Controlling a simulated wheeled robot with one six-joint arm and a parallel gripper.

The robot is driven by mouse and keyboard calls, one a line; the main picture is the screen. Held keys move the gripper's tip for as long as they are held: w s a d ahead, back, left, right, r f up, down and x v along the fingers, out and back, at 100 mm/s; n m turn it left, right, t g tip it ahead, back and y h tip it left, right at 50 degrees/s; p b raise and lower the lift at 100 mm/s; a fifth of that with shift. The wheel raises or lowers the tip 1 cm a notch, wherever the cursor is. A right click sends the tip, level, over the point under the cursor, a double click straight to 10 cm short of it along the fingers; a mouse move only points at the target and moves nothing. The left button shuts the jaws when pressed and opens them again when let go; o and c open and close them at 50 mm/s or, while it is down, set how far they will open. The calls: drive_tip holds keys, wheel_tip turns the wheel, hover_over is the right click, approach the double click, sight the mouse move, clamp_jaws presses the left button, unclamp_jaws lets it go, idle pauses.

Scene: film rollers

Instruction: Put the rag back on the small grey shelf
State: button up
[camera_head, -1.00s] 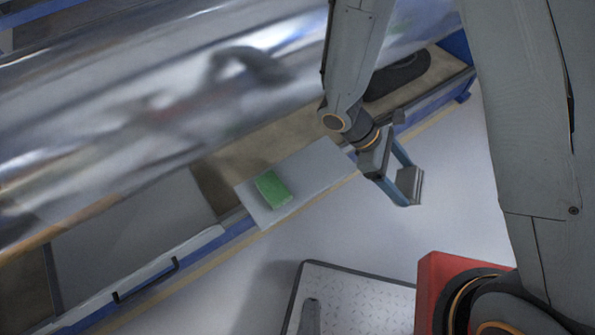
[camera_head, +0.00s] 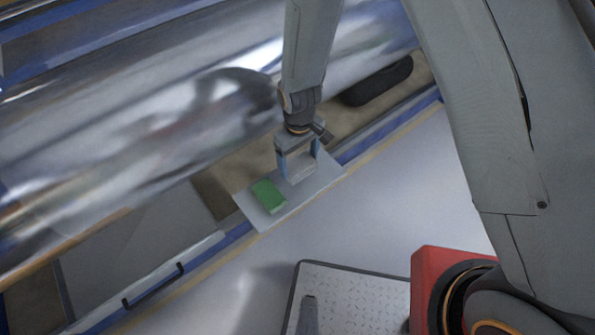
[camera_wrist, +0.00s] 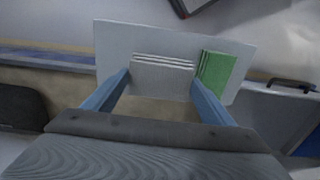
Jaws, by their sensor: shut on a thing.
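The rag (camera_wrist: 162,78) is a light grey folded cloth with several layers. My gripper (camera_head: 299,165) is shut on it, with one blue finger at each side in the wrist view. The rag also shows between the fingers in the head view (camera_head: 302,173). The small grey shelf (camera_head: 325,178) is a flat plate, and the rag is over its right part. I cannot tell whether the rag touches the plate. The shelf fills the upper middle of the wrist view (camera_wrist: 125,38).
A green folded cloth or pad (camera_head: 268,196) lies on the shelf's left part, close beside the rag. A large shiny metal roller (camera_head: 130,150) runs behind the shelf. A dark rounded object (camera_head: 378,82) lies to the right.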

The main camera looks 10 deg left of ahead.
sight(299, 170)
drive_tip(key=shift+f, duration=2.6)
drive_tip(key=o, duration=0.9)
drive_tip(key=shift+r, duration=0.1)
wheel_tip(299, 170, up, 12)
drive_tip(key=shift+f+b, duration=0.1)
drive_tip(key=shift+b, duration=0.25)
